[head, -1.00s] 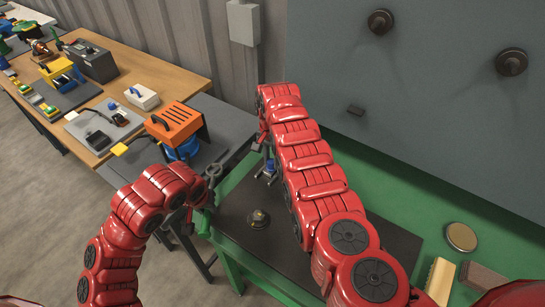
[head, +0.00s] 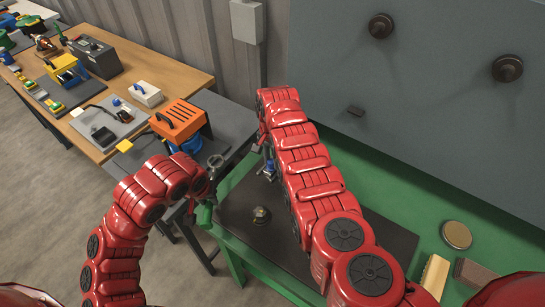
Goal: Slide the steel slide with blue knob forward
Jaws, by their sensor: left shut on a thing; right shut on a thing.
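A small steel piece with a blue knob (head: 269,168) stands at the far end of the dark mat, just below my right gripper (head: 263,143). I take it to be the steel slide; its body is mostly hidden by my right arm. My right gripper is shut at that piece, its fingertips hard to make out.
A small metal fitting (head: 261,215) stands on the dark mat (head: 285,245) of the green bench. A round tin (head: 456,235) and a wooden-backed brush (head: 436,275) lie at right. An orange box (head: 178,121) stands on the grey table. A grey panel rises behind.

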